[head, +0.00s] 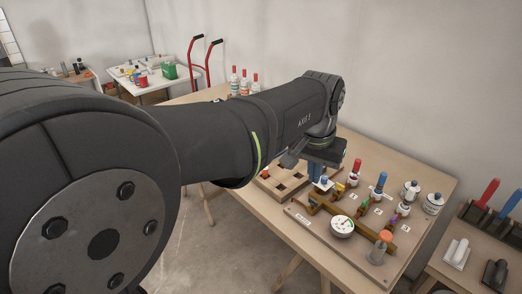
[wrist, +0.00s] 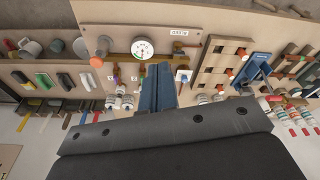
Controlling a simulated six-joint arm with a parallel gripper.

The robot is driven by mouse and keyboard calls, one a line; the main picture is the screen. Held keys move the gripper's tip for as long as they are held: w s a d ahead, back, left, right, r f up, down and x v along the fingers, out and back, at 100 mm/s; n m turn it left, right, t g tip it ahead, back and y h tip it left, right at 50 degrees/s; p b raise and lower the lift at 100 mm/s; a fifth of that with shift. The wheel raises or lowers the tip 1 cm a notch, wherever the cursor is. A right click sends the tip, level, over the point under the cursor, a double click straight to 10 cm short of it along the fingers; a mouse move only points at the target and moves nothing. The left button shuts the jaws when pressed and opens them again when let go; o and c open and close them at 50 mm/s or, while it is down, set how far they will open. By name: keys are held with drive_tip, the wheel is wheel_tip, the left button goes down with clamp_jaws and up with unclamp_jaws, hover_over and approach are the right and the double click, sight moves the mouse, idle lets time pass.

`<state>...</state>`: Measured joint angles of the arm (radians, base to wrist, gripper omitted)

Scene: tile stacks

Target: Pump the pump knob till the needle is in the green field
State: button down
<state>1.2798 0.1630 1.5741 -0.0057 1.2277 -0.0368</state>
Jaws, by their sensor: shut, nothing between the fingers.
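The round white gauge (head: 342,226) is on the wooden board, with a coloured patch at its rim; its needle is too small to read. The gauge also shows in the wrist view (wrist: 143,48). The orange pump knob (head: 385,235) stands upright on a grey base at the board's near right corner; it also shows in the wrist view (wrist: 104,44), left of the gauge. My gripper (head: 316,180), with blue fingers, is shut and empty, over the left part of the board, apart from the knob. Its fingers show in the wrist view (wrist: 157,88).
White canisters (head: 433,203) stand to the right. A wooden grid tray (head: 281,184) lies left of the board.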

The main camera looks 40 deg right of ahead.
drive_tip(key=s+d+f+m, duration=0.2)
drive_tip(key=s+d, duration=0.6)
drive_tip(key=m+y, duration=0.1)
drive_tip(key=m, duration=0.1)
hover_over(386, 235)
drive_tip(key=f, duration=0.2)
drive_tip(key=shift+w+a+r+g, duration=0.1)
drive_tip(key=shift+a+r+g, duration=0.2)
drive_tip(key=shift+a, duration=0.15)
drive_tip(key=shift+f, duration=0.1)
drive_tip(key=f, duration=1.4)
drive_tip(key=shift+d, duration=0.4)
